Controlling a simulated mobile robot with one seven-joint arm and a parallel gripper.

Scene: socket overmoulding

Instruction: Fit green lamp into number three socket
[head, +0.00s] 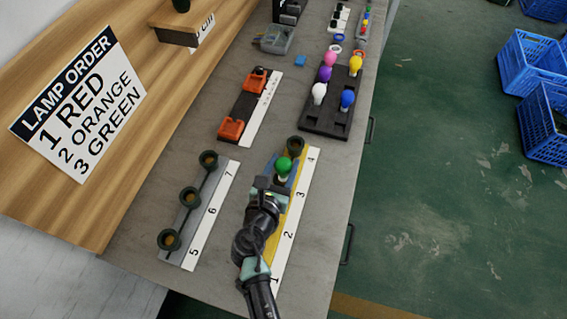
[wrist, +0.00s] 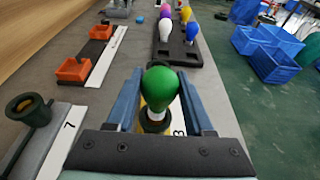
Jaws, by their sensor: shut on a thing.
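The green lamp (head: 284,165) is upright between the fingers of my gripper (head: 279,181). In the wrist view the green lamp (wrist: 162,85) shows its white base just above or in a dark socket ring (wrist: 153,122); I cannot tell whether it is seated. My gripper (wrist: 160,105) is shut on the lamp, with a blue finger on each side. The lamp stands beside the label 3 on the yellow strip (head: 271,262) numbered 1 to 4. My arm hides sockets 1 and 2. The number four socket (head: 295,145) is empty.
A grey strip (head: 200,214) with empty sockets 5 to 7 lies to the left. A black tray (head: 325,124) holds white, blue, purple, pink and yellow lamps. Orange holders (head: 231,129) stand behind the grey strip. A lamp order sign (head: 80,102) leans at left.

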